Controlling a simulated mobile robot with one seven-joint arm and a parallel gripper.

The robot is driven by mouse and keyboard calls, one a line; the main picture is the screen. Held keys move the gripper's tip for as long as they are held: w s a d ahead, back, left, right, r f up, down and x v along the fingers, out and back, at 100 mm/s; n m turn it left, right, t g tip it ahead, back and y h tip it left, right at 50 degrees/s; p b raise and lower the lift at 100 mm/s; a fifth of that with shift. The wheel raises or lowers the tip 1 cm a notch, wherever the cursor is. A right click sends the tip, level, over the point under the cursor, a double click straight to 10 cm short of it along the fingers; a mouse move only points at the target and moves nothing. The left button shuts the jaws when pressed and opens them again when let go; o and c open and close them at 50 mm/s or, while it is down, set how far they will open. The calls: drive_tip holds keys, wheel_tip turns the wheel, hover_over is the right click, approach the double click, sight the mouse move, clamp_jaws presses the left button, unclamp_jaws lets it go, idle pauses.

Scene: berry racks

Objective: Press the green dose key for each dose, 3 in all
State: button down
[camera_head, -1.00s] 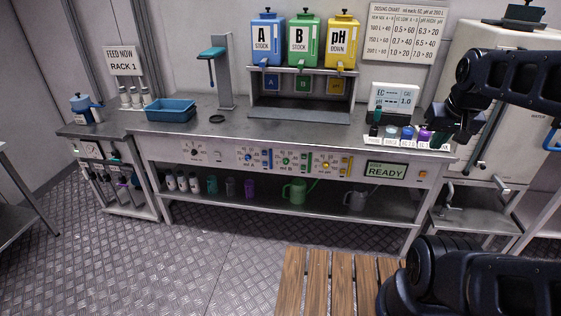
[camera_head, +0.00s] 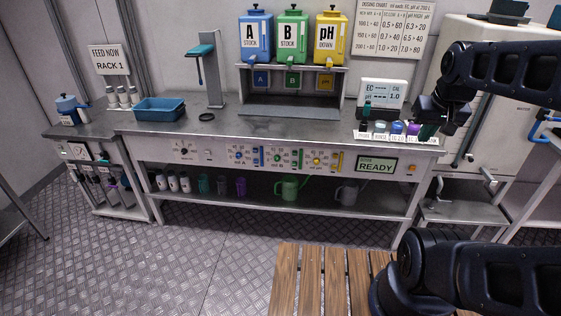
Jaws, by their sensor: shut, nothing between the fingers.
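The dosing panel (camera_head: 222,154) runs along the front of the steel bench, with blue, green and yellow groups of controls. The green group (camera_head: 279,159) is in the middle, marked B, with a round green control and an upright green bar (camera_head: 297,159) beside it. A screen (camera_head: 376,166) at the panel's right reads READY. My gripper (camera_head: 430,128) is at the bench's right end, above and right of the panel, well away from the green group. It is shut and empty; its fingertips are dark and hard to make out.
Small bottles (camera_head: 397,127) and a meter (camera_head: 382,92) stand by my gripper. Blue, green (camera_head: 291,37) and yellow stock tanks hang over the bench. A blue tray (camera_head: 160,109) is at left. A wooden slatted surface (camera_head: 310,280) lies in front; the floor left of it is clear.

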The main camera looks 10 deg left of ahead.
sight(294, 164)
drive_tip(key=w+a+f+n+g+h, duration=0.1)
drive_tip(key=w+f+h, duration=0.1)
drive_tip(key=w, duration=0.6)
drive_tip(key=w+a+f+n+g+h, duration=0.1)
drive_tip(key=w+f+g, duration=0.1)
drive_tip(key=w, duration=0.7)
drive_tip(key=w+a+f+n+h, duration=0.4)
drive_tip(key=w+a+f, duration=0.5)
drive_tip(key=w+f, duration=0.4)
drive_tip(key=w+a+f+n+t+h, duration=0.1)
drive_tip(key=w+a+f+n+t, duration=0.2)
drive_tip(key=a+f, duration=0.5)
drive_tip(key=w+a+f+n+t+h, duration=0.1)
drive_tip(key=w+a+f+n+t, duration=0.2)
drive_tip(key=a+f, duration=0.6)
drive_tip(key=w+a+f+n+t+h, duration=0.1)
drive_tip(key=w+a+f+n+t, duration=0.2)
drive_tip(key=a+f, duration=0.6)
wheel_tip(294, 164, down, 9)
drive_tip(key=shift+w+r+n+t+h, duration=0.1)
drive_tip(key=shift+w+n+t+h, duration=0.15)
drive_tip(key=shift+n+t+h, duration=0.05)
drive_tip(key=shift+w, duration=4.45)
drive_tip(key=shift+w, duration=0.1)
